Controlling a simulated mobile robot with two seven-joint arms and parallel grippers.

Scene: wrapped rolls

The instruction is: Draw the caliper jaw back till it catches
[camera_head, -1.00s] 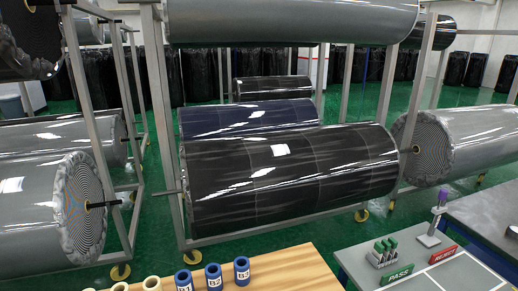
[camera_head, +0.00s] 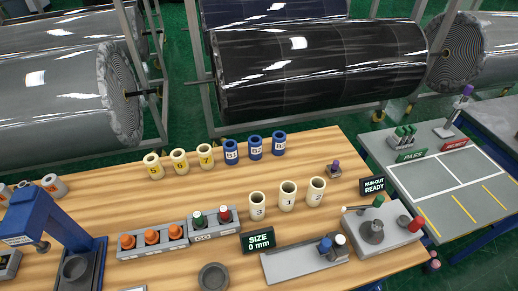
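What looks like the caliper is a flat grey bed (camera_head: 289,267) near the front edge of the wooden table. A dark sign (camera_head: 257,241) just behind the bed reads "SIZE 0 mm". Neither of my grippers is in view.
A run-out fixture (camera_head: 374,230) with a "READY" sign stands right of the bed. Cream sleeves (camera_head: 287,196) stand behind it. Grey blocks with orange and other knobs (camera_head: 152,241) and a blue press (camera_head: 42,222) are to the left. Bare wood (camera_head: 110,205) lies between.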

